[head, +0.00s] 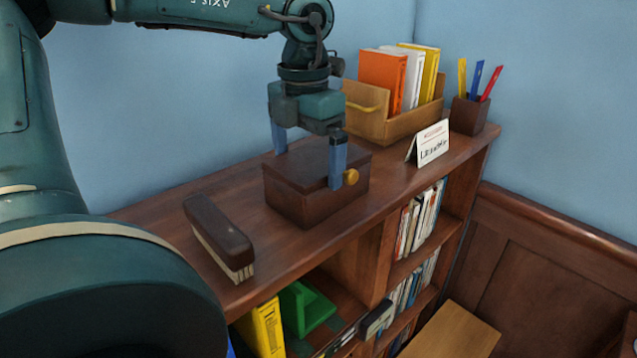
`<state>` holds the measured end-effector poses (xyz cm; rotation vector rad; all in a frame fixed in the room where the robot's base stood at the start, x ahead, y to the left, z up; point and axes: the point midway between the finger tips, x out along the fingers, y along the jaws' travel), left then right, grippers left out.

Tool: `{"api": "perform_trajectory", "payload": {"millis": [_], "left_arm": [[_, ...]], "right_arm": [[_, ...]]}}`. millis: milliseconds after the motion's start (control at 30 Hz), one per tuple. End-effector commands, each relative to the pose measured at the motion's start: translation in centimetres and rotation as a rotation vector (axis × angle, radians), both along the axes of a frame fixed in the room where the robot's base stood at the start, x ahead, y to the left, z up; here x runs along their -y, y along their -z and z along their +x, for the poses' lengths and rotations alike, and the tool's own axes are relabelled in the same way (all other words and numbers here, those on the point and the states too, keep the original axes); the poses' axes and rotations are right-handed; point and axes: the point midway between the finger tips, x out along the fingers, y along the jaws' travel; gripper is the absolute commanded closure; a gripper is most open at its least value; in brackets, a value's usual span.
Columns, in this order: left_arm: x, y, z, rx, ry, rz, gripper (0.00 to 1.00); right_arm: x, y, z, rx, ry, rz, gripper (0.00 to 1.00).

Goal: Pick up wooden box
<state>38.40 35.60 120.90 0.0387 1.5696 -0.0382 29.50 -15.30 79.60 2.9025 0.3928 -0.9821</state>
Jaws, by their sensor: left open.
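The wooden box (292,201) is dark brown with a lid and a round yellow knob on its front. It sits closed on top of the bookcase, near the middle of the head view. My left gripper (308,165) points down over the box with its two blue fingers spread apart. One finger is at the box's back left and the other is at its front right, near the knob. Nothing is held between the fingers. I cannot tell whether the fingers touch the box. My right gripper does not show.
A brush (218,232) lies left of the box on the bookcase top (150,218). Behind to the right stand a light wooden holder (378,128) with books, a white sign (431,144) and a pencil cup (467,115). Books and a green object (304,308) fill the shelves below.

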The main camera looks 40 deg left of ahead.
Motion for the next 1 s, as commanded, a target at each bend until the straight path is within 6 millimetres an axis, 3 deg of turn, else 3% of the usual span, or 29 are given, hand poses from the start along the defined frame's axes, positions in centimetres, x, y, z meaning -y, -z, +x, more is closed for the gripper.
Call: {"api": "perform_trajectory", "payload": {"millis": [233,567,1000], "left_arm": [[0.0,3.6,-0.1,-0.004,0.001,-0.002,0.00],[0.0,4.3,0.0,0.000,0.001,-0.001,0.01],[0.0,4.2,0.0,0.000,0.001,0.000,0.37]], "right_arm": [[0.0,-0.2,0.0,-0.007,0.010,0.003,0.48],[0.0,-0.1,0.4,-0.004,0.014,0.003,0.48],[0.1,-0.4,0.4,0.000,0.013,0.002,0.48]]}}
